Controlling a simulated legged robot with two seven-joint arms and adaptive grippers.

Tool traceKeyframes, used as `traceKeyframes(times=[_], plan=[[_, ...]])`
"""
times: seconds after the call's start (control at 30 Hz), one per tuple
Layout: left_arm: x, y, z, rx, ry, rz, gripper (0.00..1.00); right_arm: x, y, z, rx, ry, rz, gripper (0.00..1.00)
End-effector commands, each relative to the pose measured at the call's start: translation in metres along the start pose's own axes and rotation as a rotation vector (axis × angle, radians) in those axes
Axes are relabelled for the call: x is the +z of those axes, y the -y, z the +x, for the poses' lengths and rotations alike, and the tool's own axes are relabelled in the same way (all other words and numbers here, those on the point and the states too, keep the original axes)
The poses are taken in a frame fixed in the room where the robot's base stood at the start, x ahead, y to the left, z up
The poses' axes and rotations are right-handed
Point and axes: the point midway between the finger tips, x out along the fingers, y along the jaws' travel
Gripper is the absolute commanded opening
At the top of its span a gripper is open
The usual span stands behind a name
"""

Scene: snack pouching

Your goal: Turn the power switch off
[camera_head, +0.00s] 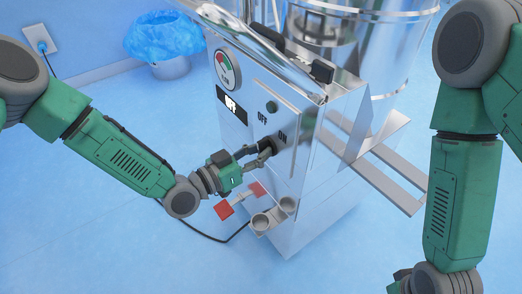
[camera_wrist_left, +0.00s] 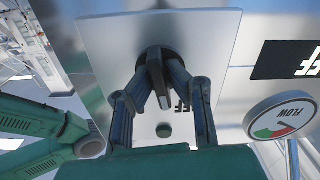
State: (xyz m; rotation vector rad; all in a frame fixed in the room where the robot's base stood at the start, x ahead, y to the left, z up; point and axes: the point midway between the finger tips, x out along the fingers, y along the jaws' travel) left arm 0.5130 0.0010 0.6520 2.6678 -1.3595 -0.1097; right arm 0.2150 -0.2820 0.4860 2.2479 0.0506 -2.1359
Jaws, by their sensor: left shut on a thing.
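The power switch is a dark rotary knob (camera_wrist_left: 154,58) on a light panel on the front of the steel machine (camera_head: 318,190). My left gripper (camera_head: 262,150) reaches it from the left and is shut on it. In the left wrist view the two fingers of that gripper (camera_wrist_left: 160,82) close on both sides of the knob's grip. The fingers hide much of the knob in the head view. An OFF label (camera_head: 263,117) is above the knob and an ON label (camera_head: 283,136) is to its right. My right gripper is outside the frames; only its arm shows.
A green round button (camera_head: 272,107) and a flow gauge (camera_head: 227,68) are higher on the machine front. Red pads (camera_head: 224,209) and a cup-like bracket (camera_head: 262,222) stick out below. A bin with a blue liner (camera_head: 165,38) stands behind. The floor at left is clear except for a cable.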

Motion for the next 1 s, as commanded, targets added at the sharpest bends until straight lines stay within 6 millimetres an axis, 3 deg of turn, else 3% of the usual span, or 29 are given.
traceKeyframes(times=[0.5,1.0], plan=[[0.0052,0.0007,-0.0021,-0.006,0.011,-0.448,0.00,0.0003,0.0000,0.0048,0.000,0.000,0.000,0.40],[0.0051,0.0003,-0.0021,-0.007,0.011,-0.633,0.00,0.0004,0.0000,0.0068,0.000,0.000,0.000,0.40]])
